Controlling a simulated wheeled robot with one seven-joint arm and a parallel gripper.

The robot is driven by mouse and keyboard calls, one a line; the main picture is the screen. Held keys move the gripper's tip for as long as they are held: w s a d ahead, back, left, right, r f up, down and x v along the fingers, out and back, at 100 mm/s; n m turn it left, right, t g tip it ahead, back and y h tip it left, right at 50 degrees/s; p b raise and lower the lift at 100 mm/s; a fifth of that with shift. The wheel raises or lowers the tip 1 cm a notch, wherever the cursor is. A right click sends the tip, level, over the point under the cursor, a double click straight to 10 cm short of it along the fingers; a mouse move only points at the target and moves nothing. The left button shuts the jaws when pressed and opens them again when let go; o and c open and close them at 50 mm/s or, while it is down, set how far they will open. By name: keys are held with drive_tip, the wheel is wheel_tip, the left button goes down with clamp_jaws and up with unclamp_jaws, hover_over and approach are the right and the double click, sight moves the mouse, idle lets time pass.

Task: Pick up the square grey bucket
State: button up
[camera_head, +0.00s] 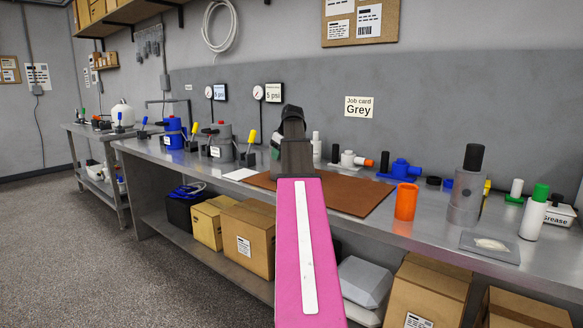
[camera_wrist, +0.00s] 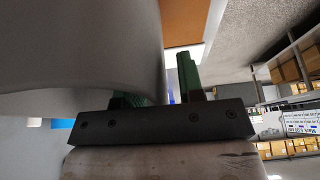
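No square-sided bucket is plain to see on the bench. A grey round vessel (camera_head: 220,144) with a yellow-handled lever stands on the bench top. My gripper (camera_head: 276,153) is over the bench, right of that vessel and mostly hidden by my wrist. In the wrist view its green fingers (camera_wrist: 160,86) are apart with a gap between them. A large curved grey surface (camera_wrist: 80,45) fills the left side, partly covering one finger.
The brown mat (camera_head: 345,194) lies under my arm. An orange cup (camera_head: 405,202), a grey cylinder with a black top (camera_head: 467,187) and a white bottle with a green cap (camera_head: 534,212) stand to the right. The floor at left is clear.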

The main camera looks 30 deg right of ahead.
drive_tip(key=shift+f, duration=0.15)
clamp_jaws()
idle(1.5)
